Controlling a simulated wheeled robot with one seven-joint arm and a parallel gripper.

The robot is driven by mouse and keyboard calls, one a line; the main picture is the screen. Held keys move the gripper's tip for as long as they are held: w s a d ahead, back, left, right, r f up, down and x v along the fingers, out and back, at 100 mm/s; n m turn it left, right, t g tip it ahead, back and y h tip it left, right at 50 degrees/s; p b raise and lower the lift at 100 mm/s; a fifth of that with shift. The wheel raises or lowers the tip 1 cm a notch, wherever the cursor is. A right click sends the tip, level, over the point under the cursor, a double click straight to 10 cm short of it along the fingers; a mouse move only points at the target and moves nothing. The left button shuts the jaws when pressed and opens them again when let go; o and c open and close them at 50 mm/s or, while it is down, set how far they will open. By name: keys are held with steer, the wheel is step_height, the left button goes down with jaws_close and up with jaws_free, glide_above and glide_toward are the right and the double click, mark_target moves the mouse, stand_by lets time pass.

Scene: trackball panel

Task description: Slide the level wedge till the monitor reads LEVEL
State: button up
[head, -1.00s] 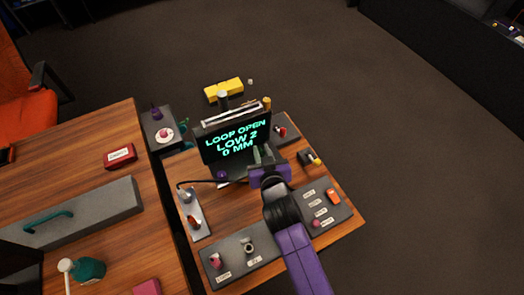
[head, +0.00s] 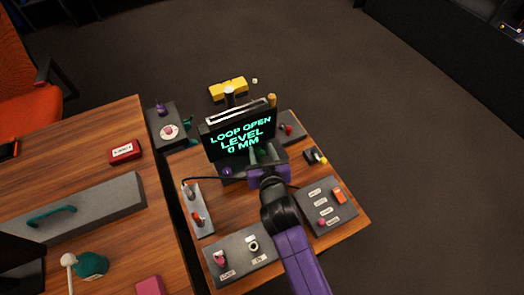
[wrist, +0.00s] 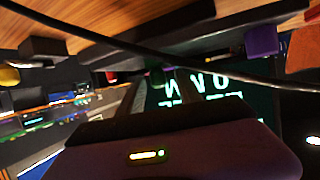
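The monitor (head: 240,137) stands on the small desk and reads LOOP OPEN, LEVEL, 0 MM in green letters. Part of its lettering shows upside down in the wrist view (wrist: 200,95). My gripper (head: 262,152) is low in front of the monitor's right half, its fingers pointing toward the monitor's base. A small dark green piece, possibly the level wedge, shows between the fingertips in the wrist view (wrist: 160,77). The fingers stand apart, but I cannot tell whether they touch this piece. My gripper hides much of that spot in the head view.
A purple knob (head: 227,171) sits left of my gripper, and a black cable (wrist: 120,42) crosses the wrist view. Switch panels (head: 325,205) flank the desk front. Bare wood (head: 230,215) lies between the panels.

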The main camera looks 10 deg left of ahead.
mark_target(263, 155)
steer(key=shift+s, duration=0.1)
steer(key=v, duration=0.6)
steer(key=shift+s+d, duration=0.1)
steer(key=shift+s, duration=0.05)
steer(key=shift+s+d+r+b, duration=0.2)
steer(key=shift+s+r+b, duration=0.15)
steer(key=shift+s, duration=0.25)
